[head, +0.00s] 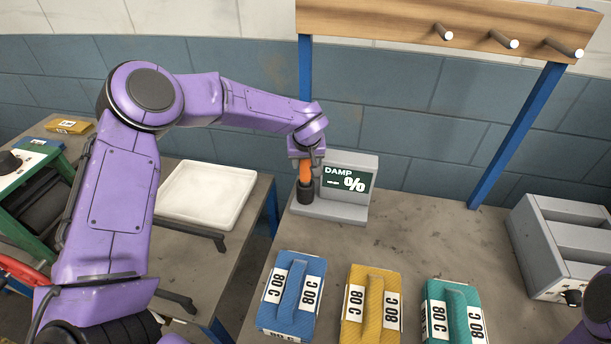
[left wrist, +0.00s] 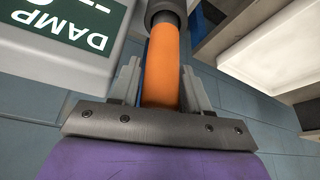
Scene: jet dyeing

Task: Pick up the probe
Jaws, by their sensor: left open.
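The probe (head: 306,172) has an orange handle and stands upright in a dark holder (head: 305,193) beside the grey damp meter (head: 348,175), whose screen reads DAMP and %. In the left wrist view the orange handle of the probe (left wrist: 160,70) runs between the two fingers. My left gripper (head: 306,158) is around the top of the handle, its fingers (left wrist: 160,88) on both sides of it and open. Whether the fingers touch the handle I cannot tell. My right gripper is not in view; only a bit of dark and purple arm shows at the lower right.
Blue (head: 292,298), yellow (head: 371,308) and green (head: 452,312) blocks marked 80 C lie at the front of the table. A white tray (head: 207,194) is on the left table. A grey slotted box (head: 565,245) stands at right. A wooden peg rail (head: 400,20) spans above.

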